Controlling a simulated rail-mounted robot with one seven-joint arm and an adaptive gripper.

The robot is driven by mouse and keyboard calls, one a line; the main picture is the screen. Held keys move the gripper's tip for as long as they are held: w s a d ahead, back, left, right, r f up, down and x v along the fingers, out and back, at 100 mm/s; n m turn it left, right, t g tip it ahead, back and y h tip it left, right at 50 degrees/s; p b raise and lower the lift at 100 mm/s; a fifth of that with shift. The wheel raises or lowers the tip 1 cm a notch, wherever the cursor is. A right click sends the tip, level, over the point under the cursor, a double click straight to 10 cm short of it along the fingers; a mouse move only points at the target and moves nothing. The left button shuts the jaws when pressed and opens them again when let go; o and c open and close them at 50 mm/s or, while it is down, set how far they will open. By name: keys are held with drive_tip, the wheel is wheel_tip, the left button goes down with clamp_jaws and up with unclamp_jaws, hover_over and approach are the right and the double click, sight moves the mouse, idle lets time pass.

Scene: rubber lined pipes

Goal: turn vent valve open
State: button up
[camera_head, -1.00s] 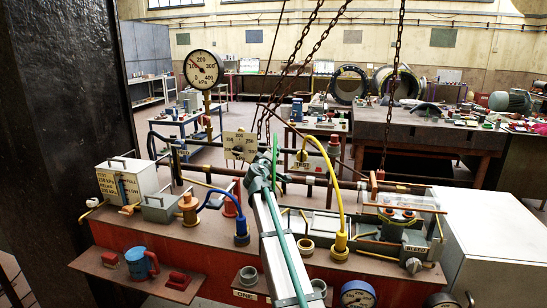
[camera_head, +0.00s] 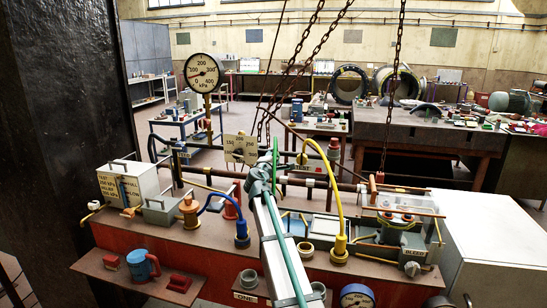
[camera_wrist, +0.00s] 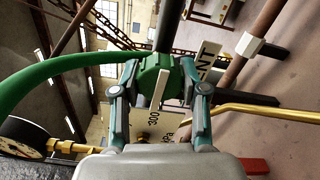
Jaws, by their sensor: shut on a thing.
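The vent valve's green hub (camera_wrist: 150,78), with a white bar on it, sits between my gripper's fingers in the wrist view. My gripper (camera_wrist: 158,88) is shut on this hub, one finger on each side. A thick green curved piece (camera_wrist: 60,72) runs from the hub to the left edge. A white tag (camera_wrist: 207,62), partly hidden, reads like the end of "VENT". In the head view my gripper (camera_head: 262,172) is at the pipework above the bench, beside an upright green piece (camera_head: 275,152). My own gripper hides most of the valve there.
A round kPa gauge (camera_head: 202,73) stands at left, its needle low near the left side. A yellow hose (camera_head: 338,190) arches close on the right, and chains (camera_head: 300,60) hang behind. A blue hose (camera_head: 215,197) lies left.

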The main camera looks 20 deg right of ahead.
idle(0.5)
drive_tip(key=o, duration=1.1)
drive_tip(key=shift+o, duration=0.2)
drive_tip(key=v, duration=1.2)
